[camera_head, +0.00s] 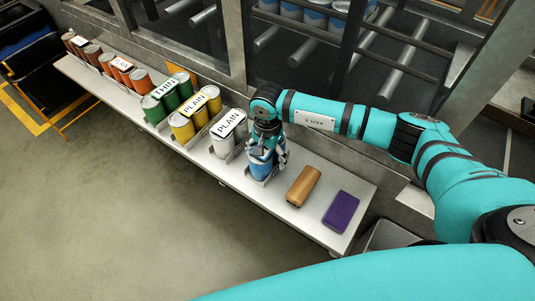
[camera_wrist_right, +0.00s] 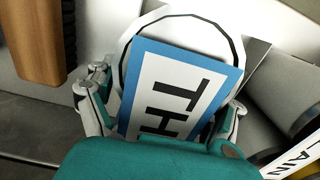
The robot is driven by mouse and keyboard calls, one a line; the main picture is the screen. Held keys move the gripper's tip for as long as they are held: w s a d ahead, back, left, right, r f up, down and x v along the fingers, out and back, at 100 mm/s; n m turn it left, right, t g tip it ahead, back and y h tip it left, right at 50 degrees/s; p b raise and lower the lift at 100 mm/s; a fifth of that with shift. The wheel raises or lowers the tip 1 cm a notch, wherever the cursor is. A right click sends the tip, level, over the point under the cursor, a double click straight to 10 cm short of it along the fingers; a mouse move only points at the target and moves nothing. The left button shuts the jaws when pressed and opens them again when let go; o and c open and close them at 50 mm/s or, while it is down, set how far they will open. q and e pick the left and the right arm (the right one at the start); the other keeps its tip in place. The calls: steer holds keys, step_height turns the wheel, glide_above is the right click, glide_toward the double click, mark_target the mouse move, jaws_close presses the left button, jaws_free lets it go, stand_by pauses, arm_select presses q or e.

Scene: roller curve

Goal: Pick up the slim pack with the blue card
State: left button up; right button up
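The slim pack with the blue card (camera_head: 261,166) stands in a small holder on the long light shelf, partly hidden under my right gripper (camera_head: 270,150). In the right wrist view its blue-bordered white card (camera_wrist_right: 180,90) fills the middle, with the letters "TH" readable and a white rounded body behind it. The fingers of my right gripper (camera_wrist_right: 165,100) stand spread on either side of the card. A small gap shows at the left finger; contact on the right is unclear. My left gripper is not in view.
White "PLAIN" cans (camera_head: 226,132) stand close to the left, then yellow (camera_head: 190,117), green (camera_head: 165,97) and orange groups. A wall frame (camera_head: 240,75) rises behind the shelf.

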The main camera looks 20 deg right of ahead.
steer(key=c, duration=0.9)
steer(key=shift+c, duration=0.9)
